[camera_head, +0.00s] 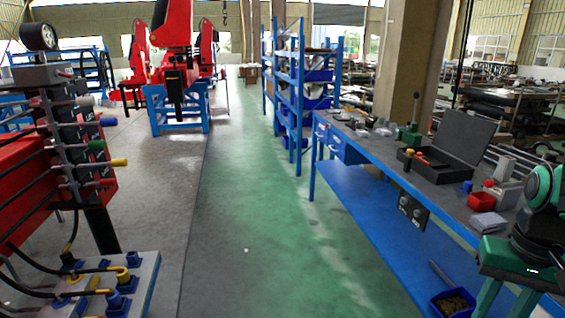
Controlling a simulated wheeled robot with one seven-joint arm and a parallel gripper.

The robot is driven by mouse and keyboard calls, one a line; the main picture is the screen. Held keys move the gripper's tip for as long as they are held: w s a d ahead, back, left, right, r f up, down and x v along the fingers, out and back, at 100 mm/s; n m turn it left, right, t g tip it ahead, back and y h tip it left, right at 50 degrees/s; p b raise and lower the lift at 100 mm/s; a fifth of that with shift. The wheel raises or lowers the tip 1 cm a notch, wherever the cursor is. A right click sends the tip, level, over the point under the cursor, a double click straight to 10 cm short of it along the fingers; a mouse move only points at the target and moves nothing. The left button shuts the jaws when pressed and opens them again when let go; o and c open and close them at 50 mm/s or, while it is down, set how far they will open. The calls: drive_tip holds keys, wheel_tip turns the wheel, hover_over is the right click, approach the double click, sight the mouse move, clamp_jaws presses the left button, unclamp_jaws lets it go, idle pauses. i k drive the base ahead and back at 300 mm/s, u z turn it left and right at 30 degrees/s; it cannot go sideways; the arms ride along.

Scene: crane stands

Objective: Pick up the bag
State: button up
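I cannot make out a bag for certain in the head view. Pale, crumpled-looking items (314,92) sit on the blue shelf rack, too small to identify. An open black case (470,138) with its lid up lies on the workbench at the right; small red and orange items are at its front left. My gripper is not in view.
Hydraulic valves and hoses (75,150) fill the left. A blue bin (453,303) is low right. The green floor aisle (265,220) is clear.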

sight(363, 133)
drive_tip(key=u, duration=0.05)
drive_tip(key=i, duration=3.1)
